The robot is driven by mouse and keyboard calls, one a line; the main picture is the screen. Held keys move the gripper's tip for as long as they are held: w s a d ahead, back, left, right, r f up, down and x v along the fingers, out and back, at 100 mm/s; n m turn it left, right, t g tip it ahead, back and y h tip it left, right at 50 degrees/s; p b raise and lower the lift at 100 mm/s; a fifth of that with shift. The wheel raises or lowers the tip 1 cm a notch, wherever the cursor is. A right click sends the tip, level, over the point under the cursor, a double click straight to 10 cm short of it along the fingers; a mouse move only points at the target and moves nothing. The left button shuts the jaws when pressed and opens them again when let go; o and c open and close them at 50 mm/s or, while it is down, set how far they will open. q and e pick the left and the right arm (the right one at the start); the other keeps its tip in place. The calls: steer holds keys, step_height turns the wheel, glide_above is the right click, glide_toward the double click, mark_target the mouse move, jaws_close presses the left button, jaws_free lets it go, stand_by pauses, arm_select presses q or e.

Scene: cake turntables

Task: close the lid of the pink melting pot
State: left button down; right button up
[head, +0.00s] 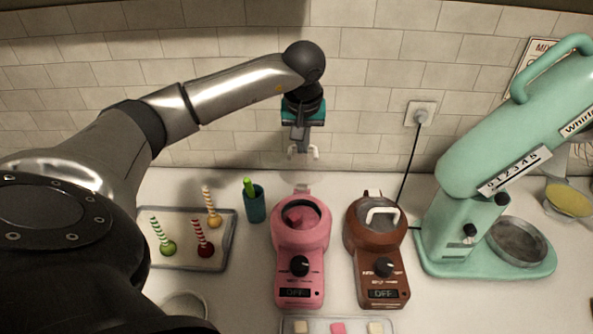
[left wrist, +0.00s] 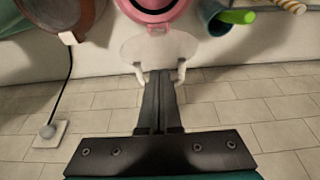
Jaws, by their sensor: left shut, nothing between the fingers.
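The pink melting pot (head: 314,239) stands on the counter with its round bowl uncovered and pink stuff inside. Its rim also shows at the top of the left wrist view (left wrist: 152,10). A clear lid (left wrist: 160,47) stands raised at the back of the pot; it is faint in the head view. White handle ends (left wrist: 181,73) show on both sides of my fingertips. My left gripper (head: 300,150) is shut and empty, above and behind the pot, close to the lid's handle. I cannot tell whether it touches. My right gripper is not in view.
A brown melting pot (head: 372,246) with a white lid handle stands to the right. A teal cup (head: 254,206) and a tray (head: 220,261) of cake pops are left. A mint mixer (head: 466,215) stands right. The tiled wall (head: 372,75) is close behind my gripper.

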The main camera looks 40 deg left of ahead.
arm_select(q)
steer(key=s+d+f+b, duration=0.4)
steer(key=s+d+f, duration=0.1)
steer(key=s, duration=0.3)
steer(key=shift+d+f, duration=0.35)
steer(key=shift+d, duration=0.5)
stand_by(0.7)
steer(key=p+v, duration=0.4)
steer(key=v, duration=0.4)
steer(key=shift+s+d+p, duration=0.2)
steer(key=shift+p, duration=0.1)
